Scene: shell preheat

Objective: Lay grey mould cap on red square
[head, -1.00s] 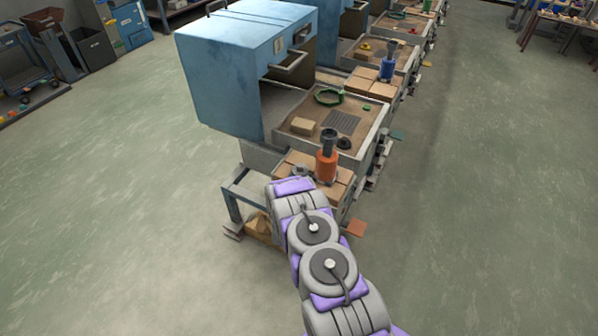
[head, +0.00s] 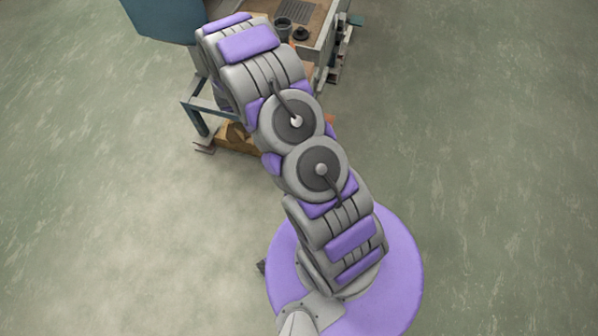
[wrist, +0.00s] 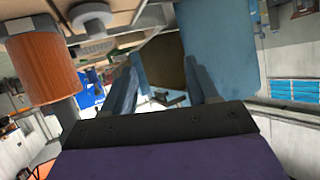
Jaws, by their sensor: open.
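In the wrist view, which looks upside down, my gripper (wrist: 162,66) is open, with its two blue-grey fingers apart and nothing held between them. A light grey round piece with a knob (wrist: 90,14), which looks like the grey mould cap, sits on the bench surface at the upper left, apart from the fingers. In the head view my arm hides the gripper and the near part of the bench. I cannot make out the red square in either current view.
An orange canister (wrist: 42,66) stands close to the grey piece. The blue furnace (head: 165,18) stands behind my arm. Open floor lies on both sides.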

